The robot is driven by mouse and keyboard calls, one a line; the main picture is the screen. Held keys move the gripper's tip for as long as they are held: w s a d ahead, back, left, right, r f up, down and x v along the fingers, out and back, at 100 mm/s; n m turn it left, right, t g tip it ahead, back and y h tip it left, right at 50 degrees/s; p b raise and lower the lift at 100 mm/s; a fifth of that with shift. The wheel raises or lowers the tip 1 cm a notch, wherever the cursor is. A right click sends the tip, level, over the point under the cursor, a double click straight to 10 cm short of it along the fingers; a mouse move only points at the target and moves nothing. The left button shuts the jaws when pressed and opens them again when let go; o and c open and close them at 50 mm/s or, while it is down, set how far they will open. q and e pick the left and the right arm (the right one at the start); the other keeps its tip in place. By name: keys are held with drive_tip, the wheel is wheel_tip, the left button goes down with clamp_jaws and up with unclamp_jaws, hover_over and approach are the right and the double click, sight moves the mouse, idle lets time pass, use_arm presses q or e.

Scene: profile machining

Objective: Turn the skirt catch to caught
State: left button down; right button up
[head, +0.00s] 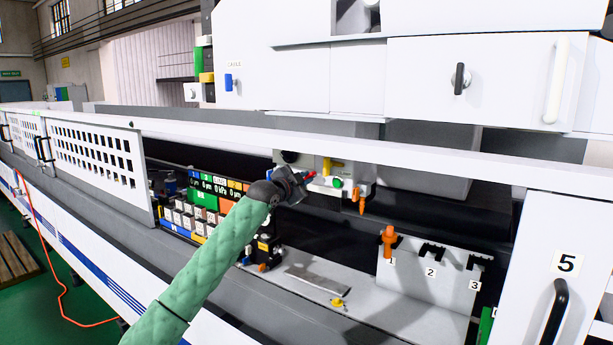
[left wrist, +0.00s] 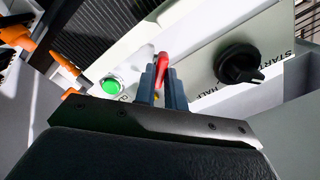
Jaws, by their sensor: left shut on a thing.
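My left gripper (head: 304,178) reaches into the machine bay from the lower left, at a small white unit (head: 352,186) below the long rail. In the left wrist view its blue-grey fingers (left wrist: 163,88) are shut on a small red lever (left wrist: 162,66), which I take as the skirt catch. The lever's red tip (head: 311,175) also shows in the head view. The lever's base is hidden behind the fingers. A lit green button (left wrist: 110,87) sits left of it, and a black knob (left wrist: 240,64) with START and HALF lettering sits right. My right gripper is not in view.
An orange-handled tool (head: 389,240) stands in slot 1 of a grey rack (head: 425,275); slots 2 and 3 look empty.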

use_arm(q)
drive_tip(key=shift+f+n, duration=0.15)
drive_tip(key=shift+n, duration=0.25)
drive_tip(key=shift+n+p, duration=0.95)
drive_tip(key=shift+n, duration=1.35)
drive_tip(key=n+p, duration=0.2)
drive_tip(key=n, duration=0.1)
drive_tip(key=shift+d+n, duration=0.1)
drive_tip(key=shift+n, duration=0.3)
drive_tip(key=c, duration=1.9)
unclamp_jaws()
drive_tip(key=shift+f, duration=0.1)
drive_tip(key=o, duration=0.6)
